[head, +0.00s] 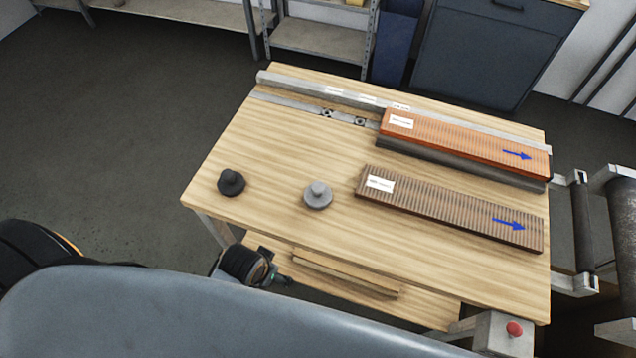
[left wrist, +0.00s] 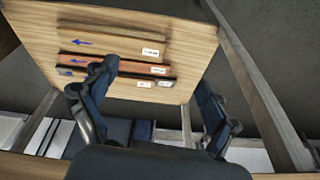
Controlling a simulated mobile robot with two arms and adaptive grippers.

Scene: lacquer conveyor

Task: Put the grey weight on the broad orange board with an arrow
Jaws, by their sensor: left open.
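The grey weight (head: 318,195), a round disc with a knob, stands upright on the wooden table, left of the brown board. The orange board (head: 465,142) with a blue arrow lies along the back of the table, its top bare. In the left wrist view, my left gripper (left wrist: 155,78) has its fingers wide apart with nothing between them. The orange board also shows there beyond the fingers (left wrist: 125,66), partly hidden by one. I cannot make out the grey weight in that view. The right gripper does not show.
A black weight (head: 231,183) stands left of the grey one. A brown board (head: 450,208) with a blue arrow lies in front of the orange one. A metal rail (head: 300,83) runs along the back edge. A red button (head: 514,328) is at the front right corner.

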